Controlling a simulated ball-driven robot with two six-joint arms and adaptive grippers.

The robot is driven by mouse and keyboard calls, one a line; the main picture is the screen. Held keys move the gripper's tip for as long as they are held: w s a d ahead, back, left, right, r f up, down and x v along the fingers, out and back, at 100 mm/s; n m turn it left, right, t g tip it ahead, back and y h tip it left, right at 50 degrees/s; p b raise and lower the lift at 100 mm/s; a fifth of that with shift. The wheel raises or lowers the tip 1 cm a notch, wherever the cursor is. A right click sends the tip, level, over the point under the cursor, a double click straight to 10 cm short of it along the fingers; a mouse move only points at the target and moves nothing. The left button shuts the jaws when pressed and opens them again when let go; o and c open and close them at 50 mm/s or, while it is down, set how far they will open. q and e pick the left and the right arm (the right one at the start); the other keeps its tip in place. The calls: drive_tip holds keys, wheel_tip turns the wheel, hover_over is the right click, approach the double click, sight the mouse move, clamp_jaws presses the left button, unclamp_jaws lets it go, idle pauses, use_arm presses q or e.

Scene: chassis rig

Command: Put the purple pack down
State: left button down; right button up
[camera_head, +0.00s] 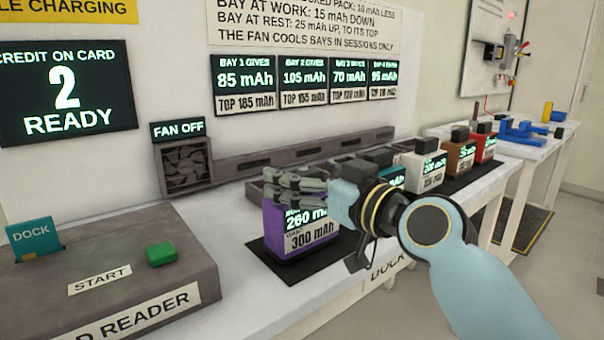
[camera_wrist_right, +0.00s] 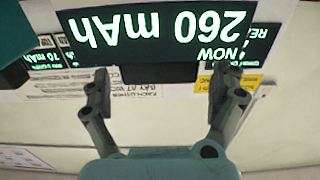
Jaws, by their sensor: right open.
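The purple pack (camera_head: 273,230) stands upright on a black mat (camera_head: 318,258) at the front of the white bench. Its dark screen reads 260 mAh now, above a label of 300 mAh. My right gripper (camera_head: 290,185) is open at the top of the pack, its fingers partly covering the top. In the right wrist view, the pack's screen (camera_wrist_right: 160,35) appears upside down and close. The two open fingers of the right gripper (camera_wrist_right: 165,78) stand apart, with a dark block between them. My left gripper is not in view.
A card reader (camera_head: 110,262) with a green button (camera_head: 161,254) and teal DOCK card (camera_head: 34,239) is at left. A fan (camera_head: 184,166) stands behind. White (camera_head: 424,172), brown (camera_head: 459,159) and red (camera_head: 483,147) packs stand farther right. My right arm crosses the front right.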

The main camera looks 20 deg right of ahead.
drive_tip(key=v, duration=1.1)
drive_tip(key=s+f+g+h, duration=0.3)
drive_tip(key=s+f+g, duration=0.45)
drive_tip(key=f, duration=0.55)
drive_tip(key=s+d+f+m+g+h, duration=0.2)
drive_tip(key=s+d+f+g, duration=0.1)
drive_tip(key=s, duration=0.4)
drive_tip(key=s+d+f+m+g+h, duration=0.1)
drive_tip(key=s+d+f+g+h, duration=0.2)
drive_tip(key=s, duration=0.4)
drive_tip(key=s+d+f+g, duration=0.1)
drive_tip(key=d+f, duration=0.1)
drive_tip(key=f, duration=1.1)
drive_tip(key=s+d+f+g, duration=0.1)
drive_tip(key=s+f, duration=0.1)
drive_tip(key=f, duration=1)
drive_tip(key=s+d+f+y, duration=0.1)
drive_tip(key=s+f, duration=1.6)
drive_tip(key=s, duration=0.1)
drive_tip(key=shift+s+d+m+g, duration=0.2)
drive_tip(key=shift+s+m+g, duration=0.15)
drive_tip(key=shift+g, duration=0.1)
